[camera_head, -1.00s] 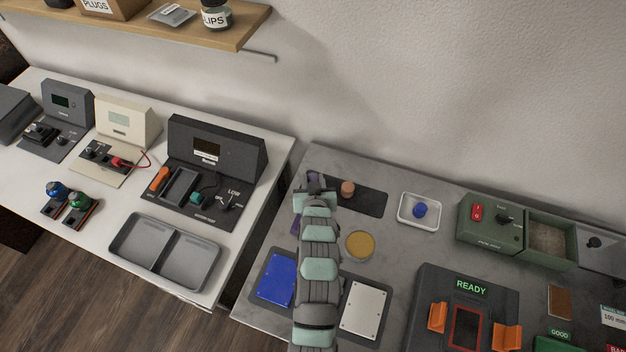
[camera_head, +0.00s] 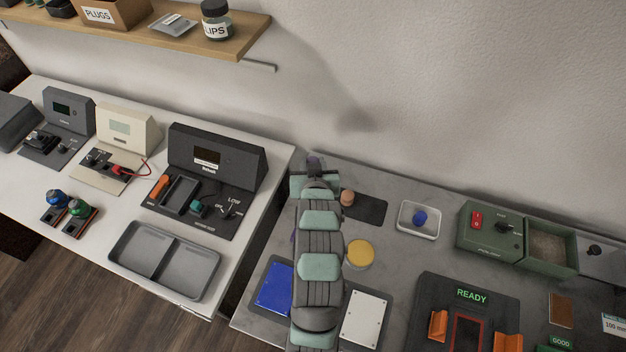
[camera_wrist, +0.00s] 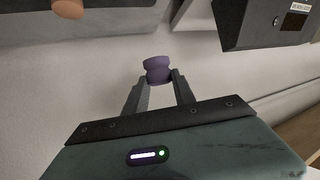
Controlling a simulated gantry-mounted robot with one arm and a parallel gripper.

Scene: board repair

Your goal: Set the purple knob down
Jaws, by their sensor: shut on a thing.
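The purple knob (camera_wrist: 157,70) is between the fingertips of my gripper (camera_wrist: 159,80) in the wrist view. My gripper is shut on it, and the wall shows behind it in that view. In the head view my arm hides most of the gripper, and only a bit of the purple knob (camera_head: 314,163) shows past the arm's far end, over the back left of the grey table. A dark mat (camera_head: 370,209) lies there with a tan knob (camera_head: 347,197) near its left part. I cannot tell the purple knob's height above the table.
A white tray with a blue knob (camera_head: 420,217) stands right of the mat. A yellow-topped round tin (camera_head: 360,254) is in front. A blue plate (camera_head: 274,288) and a white plate (camera_head: 364,317) lie nearer. A black tester (camera_head: 215,158) stands on the left bench, across a gap.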

